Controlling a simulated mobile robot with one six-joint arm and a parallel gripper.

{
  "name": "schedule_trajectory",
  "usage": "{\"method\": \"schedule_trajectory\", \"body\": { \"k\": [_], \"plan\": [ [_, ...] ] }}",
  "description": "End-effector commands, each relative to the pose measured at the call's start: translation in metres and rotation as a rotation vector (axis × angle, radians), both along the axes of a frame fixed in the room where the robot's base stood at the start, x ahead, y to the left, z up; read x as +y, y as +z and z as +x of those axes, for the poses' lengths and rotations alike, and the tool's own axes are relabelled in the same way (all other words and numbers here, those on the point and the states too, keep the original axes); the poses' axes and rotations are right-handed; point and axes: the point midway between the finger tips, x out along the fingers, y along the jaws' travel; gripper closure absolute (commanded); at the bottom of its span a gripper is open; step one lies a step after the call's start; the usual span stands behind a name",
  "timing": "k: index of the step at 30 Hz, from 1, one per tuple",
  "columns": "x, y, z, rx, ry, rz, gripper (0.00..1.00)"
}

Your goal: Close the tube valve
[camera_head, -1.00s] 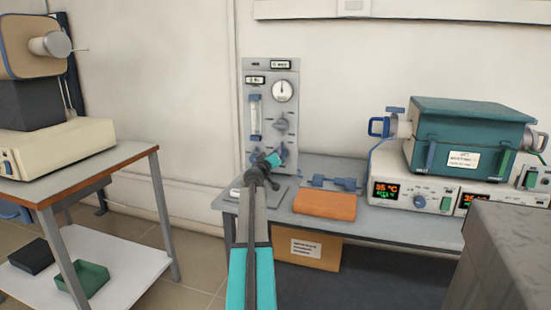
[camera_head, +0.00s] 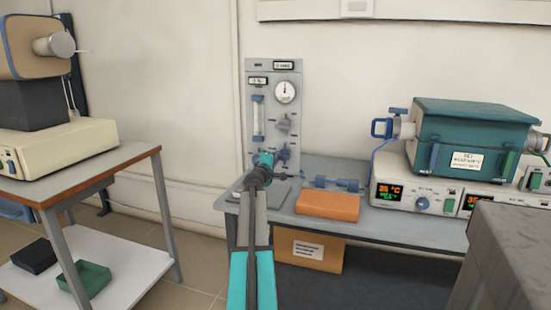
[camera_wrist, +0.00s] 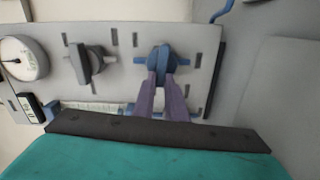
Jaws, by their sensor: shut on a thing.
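The grey valve panel (camera_head: 292,72) stands upright against the wall at the back of the bench. Its blue tube valve knob (camera_head: 284,152) is low on the right side, below a grey knob (camera_head: 284,124) and a round gauge (camera_head: 285,92). In the wrist view the panel appears turned sideways, with the blue knob (camera_wrist: 162,58) right of the grey knob (camera_wrist: 88,63). My gripper (camera_wrist: 162,88) is shut on the blue knob, its purple fingers on either side of the handle. In the head view my wrist hides the panel's lower left part.
A flow tube (camera_head: 258,118) is on the panel's left side. An orange block (camera_head: 328,205) and blue fittings (camera_head: 338,184) lie on the bench to the right. A teal furnace (camera_head: 470,135) stands farther right. A wooden-topped cart (camera_head: 110,170) is at left.

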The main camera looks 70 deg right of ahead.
Motion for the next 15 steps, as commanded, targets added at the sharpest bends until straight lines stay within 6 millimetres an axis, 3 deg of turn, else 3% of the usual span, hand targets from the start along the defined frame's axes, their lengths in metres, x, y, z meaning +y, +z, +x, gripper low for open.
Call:
{"method": "schedule_trajectory", "body": {
  "k": [15],
  "plan": [
    [-0.0023, 0.0, -0.0036, 0.137, -0.006, -0.01, 1.0]
  ]
}}
